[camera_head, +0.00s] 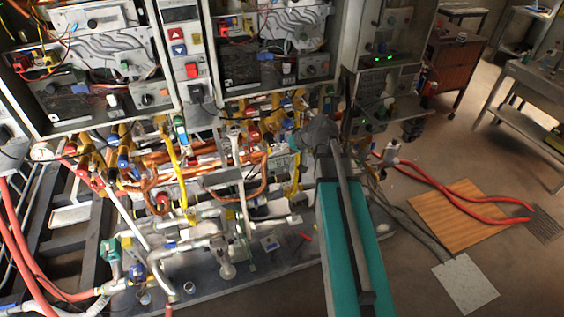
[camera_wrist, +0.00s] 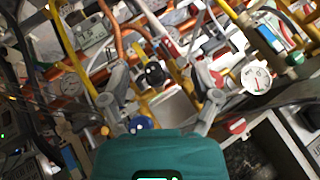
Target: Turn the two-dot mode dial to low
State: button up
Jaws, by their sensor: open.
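Two dark round dials show on the heater fronts in the head view, one on the left heater (camera_head: 147,98) and one on the right heater (camera_head: 311,70). Their dot marks and settings are too small to read, so I cannot tell which is the two-dot mode dial. My gripper (camera_head: 316,133) is in front of the pipework, below and apart from the right heater's dial. In the wrist view my gripper (camera_wrist: 160,78) is open, its grey fingers spread. A small black knob-like part (camera_wrist: 154,74) shows between them, apart from both; I cannot tell whether it is a dial.
Copper and yellow pipes (camera_head: 184,180) with valves crowd the space below the heaters. A round white gauge (camera_wrist: 256,77) is right of the fingers in the wrist view. Red hoses (camera_head: 440,185) cross the floor by a wooden board (camera_head: 455,228).

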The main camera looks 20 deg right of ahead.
jog(key=shift+s+a+f+g+b, duration=0.2)
jog(key=shift+s+a+f, duration=0.15)
jog(key=shift+f, duration=0.15)
jog(key=shift+s+a+f+g+b, duration=0.1)
jog(key=shift+s+a+f+b, duration=0.15)
jog(key=shift+a+f, duration=0.15)
jog(key=s+a+f+n+g+h+b, duration=0.1)
jog(key=s+a+f+g+h, duration=0.1)
jog(key=s, duration=0.4)
jog(key=s+a+f+g+h+b, duration=0.1)
jog(key=s+a+f+g+h, duration=0.2)
jog(key=s+a, duration=0.3)
jog(key=shift+s+a+f+n+g, duration=0.25)
jog(key=shift+s+f+n, duration=0.2)
jog(key=shift+s, duration=0.25)
dwell(0.8)
